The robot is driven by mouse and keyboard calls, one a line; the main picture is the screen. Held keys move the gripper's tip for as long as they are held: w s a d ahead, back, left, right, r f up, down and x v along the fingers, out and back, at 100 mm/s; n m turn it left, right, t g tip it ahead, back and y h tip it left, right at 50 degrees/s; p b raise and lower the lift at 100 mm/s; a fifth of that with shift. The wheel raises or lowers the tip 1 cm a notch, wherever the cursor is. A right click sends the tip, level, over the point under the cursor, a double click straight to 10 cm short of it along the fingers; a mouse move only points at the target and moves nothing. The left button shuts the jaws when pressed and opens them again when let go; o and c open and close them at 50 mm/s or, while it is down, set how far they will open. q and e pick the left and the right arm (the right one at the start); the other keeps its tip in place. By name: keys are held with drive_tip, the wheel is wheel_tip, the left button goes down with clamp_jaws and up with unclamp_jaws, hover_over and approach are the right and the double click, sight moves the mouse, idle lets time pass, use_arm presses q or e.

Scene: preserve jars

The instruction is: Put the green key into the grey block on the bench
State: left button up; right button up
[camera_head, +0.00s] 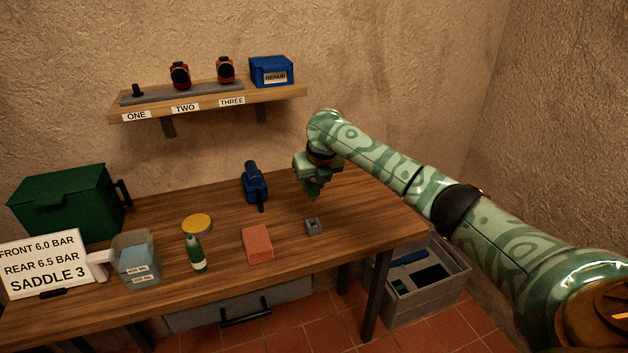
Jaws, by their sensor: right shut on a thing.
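The grey block (314,229) is small, with a dark opening in its top, and stands on the wooden bench right of the orange-red block. My right gripper (312,181) is above the bench, beyond the grey block in the picture and apart from it. It is shut on a green piece, which I take for the green key (313,192), pointing down. The key's shape is hard to tell because it is small and close in colour to the gripper. My left gripper is not in view.
On the bench are an orange-red block (258,244), a blue tool (254,184), a yellow disc (196,224), a green-and-white bottle (195,254), a clear jug (136,259), a sign (45,262) and a green box (68,201). A grey crate (425,296) stands below right.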

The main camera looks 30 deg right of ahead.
sight(315, 197)
drive_tip(key=shift+f+b, duration=1.05)
drive_tip(key=shift+f, duration=1.8)
drive_tip(key=shift+s+a+f, duration=0.1)
drive_tip(key=shift+f, duration=2)
drive_tip(key=o, duration=0.9)
drive_tip(key=p+v, duration=0.7)
drive_tip(key=v, duration=0.9)
drive_tip(key=shift+r, duration=0.1)
